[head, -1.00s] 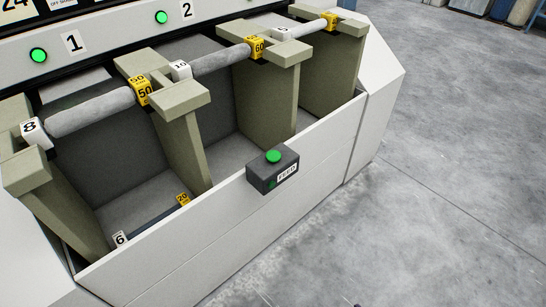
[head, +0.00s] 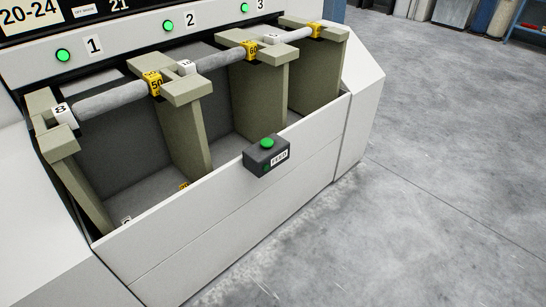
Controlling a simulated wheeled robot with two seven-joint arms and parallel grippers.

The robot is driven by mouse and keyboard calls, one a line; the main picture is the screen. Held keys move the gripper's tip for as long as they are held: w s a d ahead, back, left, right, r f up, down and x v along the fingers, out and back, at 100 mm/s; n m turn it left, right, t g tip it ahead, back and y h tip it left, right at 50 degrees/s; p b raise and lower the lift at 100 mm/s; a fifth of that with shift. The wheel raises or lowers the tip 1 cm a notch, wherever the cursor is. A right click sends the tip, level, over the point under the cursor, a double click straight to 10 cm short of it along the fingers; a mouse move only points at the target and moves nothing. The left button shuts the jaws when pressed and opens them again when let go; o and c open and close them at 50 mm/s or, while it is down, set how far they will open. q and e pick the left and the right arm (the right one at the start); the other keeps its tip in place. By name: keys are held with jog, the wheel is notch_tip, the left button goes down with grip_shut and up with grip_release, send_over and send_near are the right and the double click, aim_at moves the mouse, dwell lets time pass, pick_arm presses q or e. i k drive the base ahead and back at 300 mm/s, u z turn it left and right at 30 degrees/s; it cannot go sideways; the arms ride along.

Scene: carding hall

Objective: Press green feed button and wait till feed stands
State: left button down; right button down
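The green feed button (head: 267,143) sits on top of a dark grey box (head: 266,158) fixed to the upper edge of the machine's white front panel. The box has a white label reading FEED and a small green spot beside it. Grey rollers lie across the olive-green posts, one in the left bay (head: 110,100) and one in the middle bay (head: 222,59). The frames do not show whether they turn. Neither of my grippers is in view, and nothing touches the button.
The white front panel (head: 220,223) runs diagonally below the bays. Numbered white and yellow blocks sit at the roller ends. Green lamps 1 (head: 64,55), 2 (head: 168,25) and 3 (head: 244,8) are lit. Open concrete floor (head: 430,170) lies to the right.

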aim_at(267, 143)
jog(key=z, duration=0.65)
jog(key=i, duration=0.75)
jog(key=u, duration=1.9)
